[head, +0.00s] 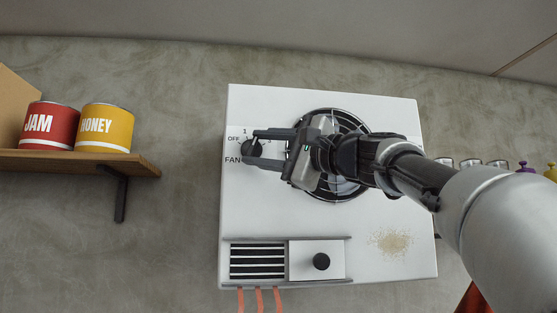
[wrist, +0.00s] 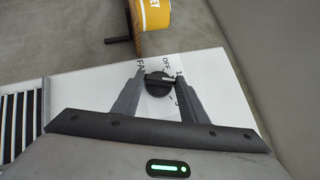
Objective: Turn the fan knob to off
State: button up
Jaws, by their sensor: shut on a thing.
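The fan knob (head: 252,148) is a round black dial on the left side of a white wall panel (head: 260,205). "OFF", "1" and "FAN" are printed around it. My gripper (head: 253,148) reaches in from the right, with one finger above the knob and one below. In the wrist view the knob (wrist: 158,84) sits between the two fingertips, and my gripper (wrist: 157,84) is shut on it. The exact mark the knob points to is hard to tell, as the fingers cover part of the dial. The round fan grille (head: 343,190) is partly hidden behind my gripper.
A slotted vent (head: 257,261) and a sliding cover with a black knob (head: 321,261) are at the panel's bottom. Left is a wooden shelf (head: 75,162) with a red jam tin (head: 49,127) and a yellow honey tin (head: 105,128). Small jars (head: 471,163) stand at right.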

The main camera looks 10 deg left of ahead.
jog(key=shift+s+a+r+n+g+h, duration=0.1)
jog(key=shift+r+n+g+h, duration=0.1)
jog(key=shift+n+g+h, duration=0.45)
jog(key=shift+s+a+r+n+g+h, duration=0.1)
jog(key=shift+r+n+g+h, duration=0.2)
jog(key=shift+n, duration=0.65)
jog(key=shift+d+f, duration=0.1)
jog(key=shift+w+f, duration=0.15)
jog(key=shift+f, duration=0.05)
jog(key=o, duration=1)
jog(key=shift+o, duration=0.2)
jog(key=shift+d, duration=0.1)
jog(key=shift+s+d, duration=0.2)
jog(key=shift+d, duration=0.1)
jog(key=b+v, duration=0.3)
jog(key=v, duration=1.3)
jog(key=shift+s+d+r, duration=0.2)
jog(key=shift+s+d, duration=0.05)
jog(key=shift+d, duration=0.05)
